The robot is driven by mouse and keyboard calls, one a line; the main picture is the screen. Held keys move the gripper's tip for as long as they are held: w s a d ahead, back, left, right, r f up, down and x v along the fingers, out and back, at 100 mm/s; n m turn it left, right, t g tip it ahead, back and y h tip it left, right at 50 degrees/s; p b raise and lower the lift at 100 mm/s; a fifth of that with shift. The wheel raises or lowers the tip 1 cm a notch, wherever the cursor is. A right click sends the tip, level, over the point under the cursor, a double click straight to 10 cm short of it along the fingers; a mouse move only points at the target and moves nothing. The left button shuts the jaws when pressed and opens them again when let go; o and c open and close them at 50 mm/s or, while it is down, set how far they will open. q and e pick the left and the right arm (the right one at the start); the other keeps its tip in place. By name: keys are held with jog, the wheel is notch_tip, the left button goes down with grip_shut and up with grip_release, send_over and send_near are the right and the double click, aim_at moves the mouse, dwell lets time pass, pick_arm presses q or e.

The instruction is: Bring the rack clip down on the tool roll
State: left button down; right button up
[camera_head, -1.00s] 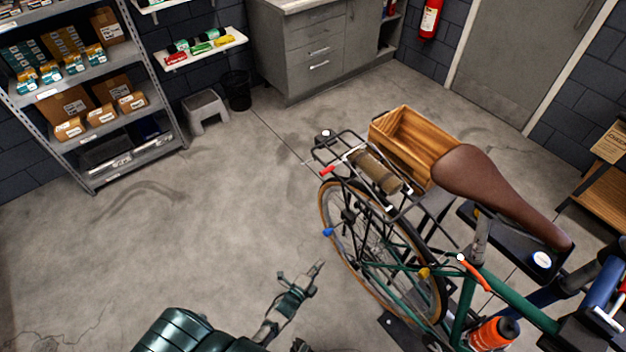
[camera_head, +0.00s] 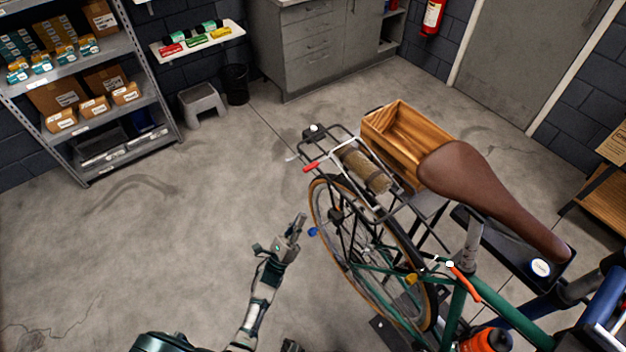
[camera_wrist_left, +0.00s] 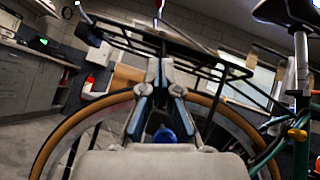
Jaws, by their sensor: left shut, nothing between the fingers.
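The tool roll (camera_head: 362,170), a rolled tan-brown bundle, lies on the black rear rack (camera_head: 398,211) of the green bicycle. Thin wire bars show around the roll, but I cannot clearly tell the rack clip from the rack's own bars or see how far it is raised. My left gripper (camera_head: 300,222) is shut and empty, left of the rear wheel and below the rack's back end, apart from the roll. In the left wrist view its fingers (camera_wrist_left: 166,72) point up toward the underside of the rack (camera_wrist_left: 205,65). The roll is not recognisable there. My right gripper is not in view.
A wooden crate (camera_head: 405,140) hangs on the rack's far side, beside the brown saddle (camera_head: 480,185). The rear wheel (camera_head: 318,205) stands just right of my left gripper. A red piece (camera_head: 312,167) is at the rack's back end. Open floor lies left.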

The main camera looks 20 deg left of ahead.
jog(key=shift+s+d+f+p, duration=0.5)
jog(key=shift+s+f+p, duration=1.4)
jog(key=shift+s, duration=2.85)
pick_arm(q)
jog(key=w+r+m+g+h, duration=0.1)
jog(key=w+r+m+h, duration=0.1)
jog(key=r, duration=0.5)
jog(key=w+d+r+m+g+h+b, duration=0.1)
jog(key=w+r+m+h, duration=0.2)
jog(key=r, duration=0.4)
jog(key=shift+w+d+r+m+h+b, duration=0.2)
jog(key=shift+w+r+m+h+b, duration=0.1)
jog(key=shift+w+m, duration=0.55)
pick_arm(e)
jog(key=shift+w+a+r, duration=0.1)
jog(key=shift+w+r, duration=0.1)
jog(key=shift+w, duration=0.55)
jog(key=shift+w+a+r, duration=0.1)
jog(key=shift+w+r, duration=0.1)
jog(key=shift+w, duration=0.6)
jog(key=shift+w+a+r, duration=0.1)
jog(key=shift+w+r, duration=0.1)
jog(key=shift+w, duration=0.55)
